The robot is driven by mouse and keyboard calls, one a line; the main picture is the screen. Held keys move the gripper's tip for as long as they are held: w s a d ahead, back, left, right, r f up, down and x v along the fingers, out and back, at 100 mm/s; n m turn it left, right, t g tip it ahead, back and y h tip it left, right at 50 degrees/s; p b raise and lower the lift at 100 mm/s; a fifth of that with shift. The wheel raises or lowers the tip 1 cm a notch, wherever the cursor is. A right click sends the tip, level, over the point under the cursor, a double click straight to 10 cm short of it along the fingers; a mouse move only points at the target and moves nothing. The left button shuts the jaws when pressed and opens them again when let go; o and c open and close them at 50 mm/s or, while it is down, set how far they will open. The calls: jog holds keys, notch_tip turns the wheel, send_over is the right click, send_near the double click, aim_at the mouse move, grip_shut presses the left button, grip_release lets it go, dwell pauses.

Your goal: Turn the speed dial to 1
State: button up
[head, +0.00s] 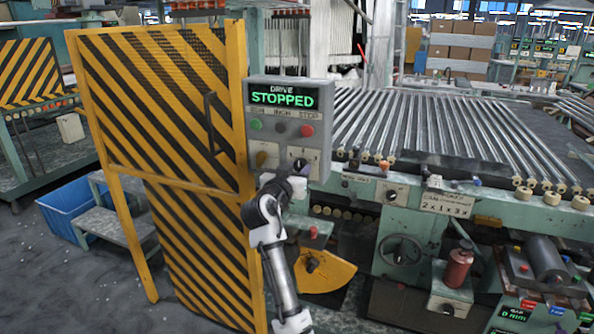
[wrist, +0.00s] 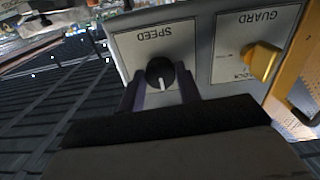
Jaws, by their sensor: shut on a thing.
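The black round speed dial (head: 299,164) sits on the lower right of the grey control box (head: 257,90). In the wrist view the dial (wrist: 160,71) shows upside down on a white plate marked SPEED (wrist: 130,43), its white pointer line toward the bottom of the picture. My gripper (head: 298,174) is at the dial from below. In the wrist view the fingers of my gripper (wrist: 159,88) stand on either side of the dial, shut on it. The scale numbers cannot be read.
The yellow GUARD switch (wrist: 262,60) is close beside the dial. The display (head: 283,98) reads DRIVE STOPPED. Green and red buttons (head: 307,131) sit above the dial.

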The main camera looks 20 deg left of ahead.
jog(key=n+p, duration=0.1)
jog(key=n, duration=0.4)
jog(key=shift+r+n, duration=0.1)
jog(key=shift+n, duration=0.2)
jog(key=n+p, duration=0.2)
jog(key=n, duration=0.3)
jog(key=shift+n+p, duration=0.3)
jog(key=shift+p, duration=0.1)
jog(key=o, duration=1)
jog(key=shift+c, duration=0.2)
jog(key=shift+s, duration=0.1)
jog(key=shift+s, duration=0.35)
jog(key=s+b, duration=0.3)
jog(key=s, duration=1)
jog(key=shift+a+b, duration=0.15)
jog(key=shift+b, duration=0.25)
